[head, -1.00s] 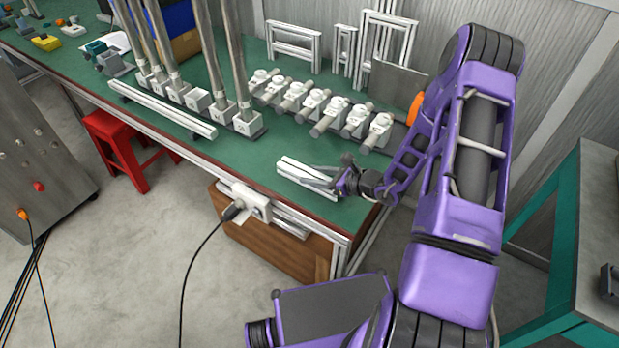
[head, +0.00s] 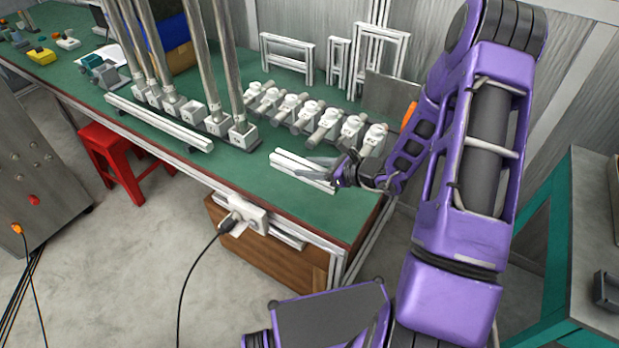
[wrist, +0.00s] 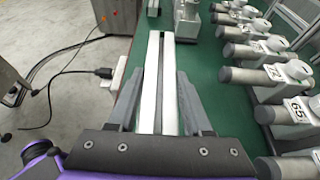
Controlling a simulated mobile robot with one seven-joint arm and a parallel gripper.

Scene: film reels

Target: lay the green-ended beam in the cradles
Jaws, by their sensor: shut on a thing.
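My gripper (head: 325,172) is shut on a pale beam (head: 290,160) made of two white rails with a dark slot between them. It holds the beam at or just above the green bench top, near the front right corner. In the wrist view the beam (wrist: 153,60) runs straight ahead between the grey fingers of my gripper (wrist: 160,88). No green end shows on it. Another long pale beam (head: 160,122) lies along the front bench edge, with no green visible. I cannot tell for certain which parts are the cradles.
A row of numbered white clamp blocks with grey cylinders (head: 318,112) stands behind the held beam, to its right in the wrist view. Tall metal posts (head: 228,70) rise from white sockets at left. A power box (head: 243,212) is on the bench front. White frames (head: 288,58) stand behind.

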